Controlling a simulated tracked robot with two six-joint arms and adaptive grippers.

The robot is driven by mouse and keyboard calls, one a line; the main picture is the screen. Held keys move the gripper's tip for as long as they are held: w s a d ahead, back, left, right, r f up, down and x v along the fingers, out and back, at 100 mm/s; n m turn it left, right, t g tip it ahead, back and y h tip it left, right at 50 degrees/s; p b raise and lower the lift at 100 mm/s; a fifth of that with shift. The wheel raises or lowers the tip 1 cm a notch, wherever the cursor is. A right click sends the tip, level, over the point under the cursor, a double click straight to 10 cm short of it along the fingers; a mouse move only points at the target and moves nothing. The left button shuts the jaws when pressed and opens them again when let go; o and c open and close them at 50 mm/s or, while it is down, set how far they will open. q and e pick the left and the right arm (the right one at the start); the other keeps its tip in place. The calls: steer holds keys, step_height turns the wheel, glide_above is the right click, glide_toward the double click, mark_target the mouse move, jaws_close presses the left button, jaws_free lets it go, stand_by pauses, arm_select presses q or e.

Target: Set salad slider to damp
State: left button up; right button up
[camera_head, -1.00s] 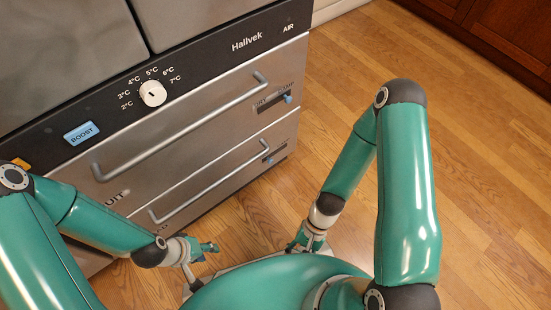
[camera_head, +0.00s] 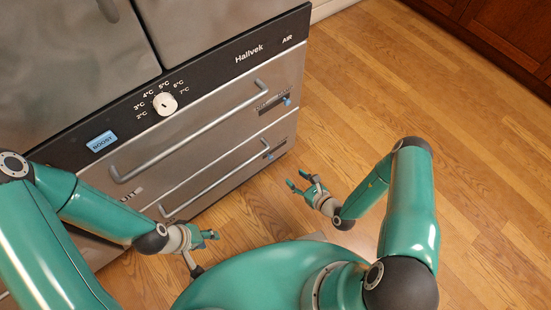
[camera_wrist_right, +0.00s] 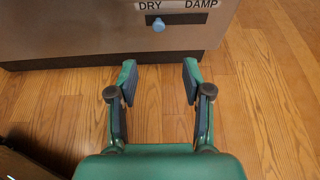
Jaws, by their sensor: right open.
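The lower drawer's slider has a small blue knob (camera_head: 269,157) near the left end of its slot. In the right wrist view a blue knob (camera_wrist_right: 159,25) sits just below the word DRY, left of DAMP. The lower drawer's name is hidden from view. The upper drawer's slider knob (camera_head: 287,102) stands toward the right end of its slot. My right gripper (camera_head: 297,179) is open and empty, in front of the lower drawer and apart from it; its fingers (camera_wrist_right: 159,68) point toward the knob. My left gripper (camera_head: 213,235) is near my base; its opening is unclear.
The steel appliance has long bar handles on the upper drawer (camera_head: 190,130) and lower drawer (camera_head: 215,182). Above them are a white temperature dial (camera_head: 165,104) and a blue BOOST button (camera_head: 102,141). The wooden floor (camera_head: 350,90) to the right is clear.

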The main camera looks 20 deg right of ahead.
mark_target(272, 158)
steer(key=b+x, duration=0.4)
steer(key=x, duration=1.1)
steer(key=shift+s+b, duration=0.1)
steer(key=shift+b, duration=0.3)
jaws_close()
